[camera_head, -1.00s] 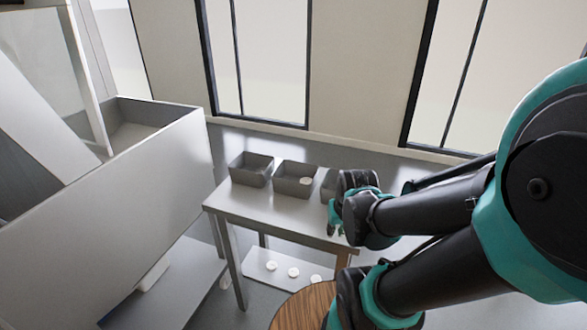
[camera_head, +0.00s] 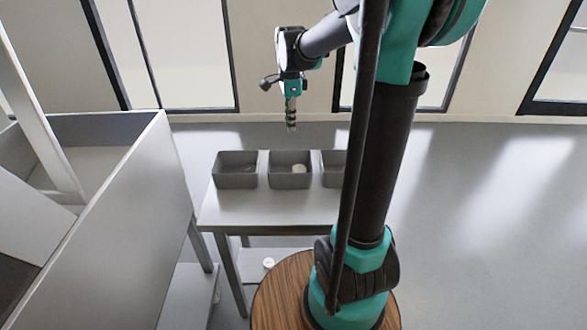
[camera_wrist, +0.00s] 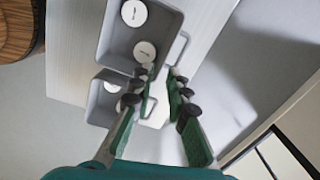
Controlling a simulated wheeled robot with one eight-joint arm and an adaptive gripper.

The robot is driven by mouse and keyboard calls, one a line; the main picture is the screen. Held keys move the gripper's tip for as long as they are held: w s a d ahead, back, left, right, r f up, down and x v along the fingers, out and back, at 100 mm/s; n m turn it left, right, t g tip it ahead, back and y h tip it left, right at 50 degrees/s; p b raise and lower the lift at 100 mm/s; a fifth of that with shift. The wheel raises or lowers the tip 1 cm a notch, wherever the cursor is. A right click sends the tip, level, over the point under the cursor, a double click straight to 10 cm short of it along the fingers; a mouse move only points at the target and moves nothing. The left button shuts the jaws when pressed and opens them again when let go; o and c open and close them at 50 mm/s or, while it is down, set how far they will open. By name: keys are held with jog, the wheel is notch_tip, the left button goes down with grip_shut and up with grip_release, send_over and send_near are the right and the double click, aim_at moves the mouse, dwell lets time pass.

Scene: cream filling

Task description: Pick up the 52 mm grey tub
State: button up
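Small round items with white tops lie in the grey bins. One white top (camera_head: 299,168) shows in the middle bin in the head view. In the wrist view, two tops, one (camera_wrist: 134,12) at the upper edge and one (camera_wrist: 144,51) lower, sit in one bin, and another (camera_wrist: 112,87) sits in the neighbouring bin. Their sides are hardly visible, so I cannot tell which is the 52 mm grey tub. My gripper (camera_head: 291,128) points down, high above the bins. In the wrist view its fingers (camera_wrist: 163,78) are apart with nothing between them.
Three grey bins stand in a row on a light table: left (camera_head: 222,182), middle (camera_head: 275,182) and right (camera_head: 330,180), partly hidden by my arm. A white disc (camera_head: 268,263) lies on the lower shelf. A large grey open-topped cabinet (camera_head: 130,210) stands at left. Floor is clear at right.

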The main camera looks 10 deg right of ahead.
aim_at(290, 152)
jog(key=shift+w+f+m, duration=0.35)
jog(key=shift+f, duration=2.3)
jog(key=shift+w+f+m, duration=0.3)
jog(key=shift+f+m, duration=0.1)
jog(key=shift+f, duration=2.2)
jog(key=shift+w+f+m, duration=0.35)
jog(key=shift+f, duration=2.3)
grip_shut()
